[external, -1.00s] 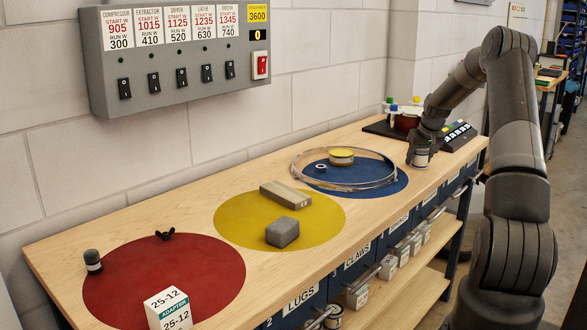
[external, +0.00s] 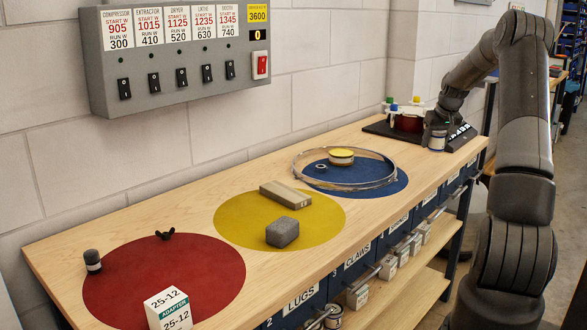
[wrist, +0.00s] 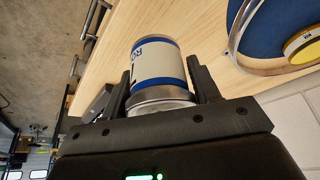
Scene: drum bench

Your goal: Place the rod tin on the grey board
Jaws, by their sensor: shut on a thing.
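My gripper (external: 438,126) is shut on the rod tin (external: 437,141), a white-labelled can with blue bands. In the wrist view the rod tin (wrist: 157,62) sits between the two fingers (wrist: 161,88), with part of its lettering showing. The external view has the tin at the far right end of the bench, close to the front edge; I cannot tell whether it touches the top.
Bare wood (external: 350,136) lies between the disc and the wall.

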